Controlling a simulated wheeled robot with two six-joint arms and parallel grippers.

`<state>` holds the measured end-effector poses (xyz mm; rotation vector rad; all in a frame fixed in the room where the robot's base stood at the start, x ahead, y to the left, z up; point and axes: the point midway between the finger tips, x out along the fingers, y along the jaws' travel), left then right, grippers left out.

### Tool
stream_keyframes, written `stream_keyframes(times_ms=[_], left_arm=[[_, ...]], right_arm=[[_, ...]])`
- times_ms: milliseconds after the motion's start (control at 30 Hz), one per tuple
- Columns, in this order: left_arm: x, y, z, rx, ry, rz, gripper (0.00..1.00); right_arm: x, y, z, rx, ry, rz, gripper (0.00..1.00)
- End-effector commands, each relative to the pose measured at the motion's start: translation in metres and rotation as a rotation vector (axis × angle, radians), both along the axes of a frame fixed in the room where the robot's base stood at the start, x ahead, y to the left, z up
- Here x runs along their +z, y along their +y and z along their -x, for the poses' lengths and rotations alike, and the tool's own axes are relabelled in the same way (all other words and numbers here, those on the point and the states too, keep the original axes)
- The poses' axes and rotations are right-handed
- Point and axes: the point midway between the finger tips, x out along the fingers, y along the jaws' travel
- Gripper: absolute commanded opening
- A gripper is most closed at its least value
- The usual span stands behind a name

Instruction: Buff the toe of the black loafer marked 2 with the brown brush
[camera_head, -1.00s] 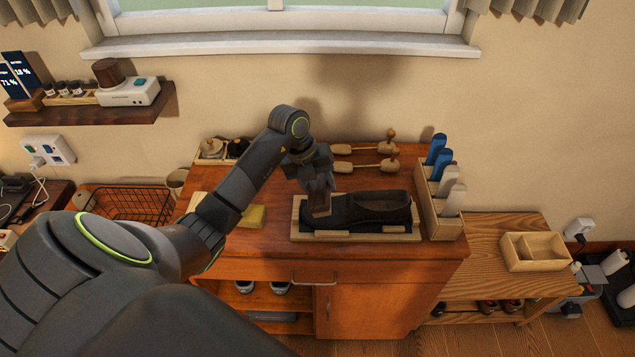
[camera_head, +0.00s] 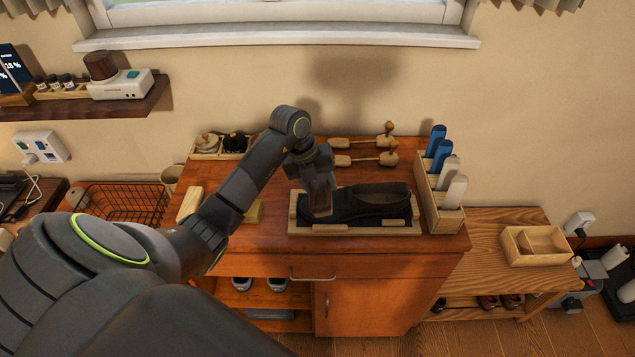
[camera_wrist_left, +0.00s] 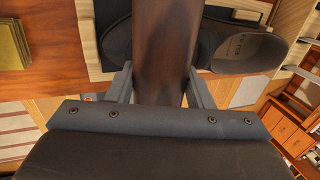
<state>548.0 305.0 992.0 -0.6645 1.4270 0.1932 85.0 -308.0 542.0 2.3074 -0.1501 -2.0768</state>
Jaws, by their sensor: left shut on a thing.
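A black loafer (camera_head: 368,200) lies in a wooden tray (camera_head: 300,229) on the cabinet top, toe to the left. It also shows in the left wrist view (camera_wrist_left: 240,52); I cannot make out a number 2 on it. My left gripper (camera_head: 320,196) is over the toe. In the left wrist view my left gripper (camera_wrist_left: 160,85) is shut on the brown brush (camera_wrist_left: 163,50), a dark wooden block between its fingers. The brush hides part of the toe, and I cannot tell whether it touches the leather. My right gripper is not in view.
A yellow block (camera_head: 253,212) is at left.

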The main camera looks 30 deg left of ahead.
Motion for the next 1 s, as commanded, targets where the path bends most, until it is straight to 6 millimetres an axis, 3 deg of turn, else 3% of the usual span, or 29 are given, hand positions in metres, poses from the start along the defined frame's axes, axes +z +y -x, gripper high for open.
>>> stream_keyframes(times_ms=[200, 1000], left_arm=[[-0.011, -0.003, -0.002, -0.001, -0.001, 0.001, 0.24], [-0.017, -0.005, -0.003, -0.001, -0.001, 0.001, 0.24]], right_arm=[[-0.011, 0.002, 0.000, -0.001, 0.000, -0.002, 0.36], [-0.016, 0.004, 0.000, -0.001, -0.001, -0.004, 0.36]])
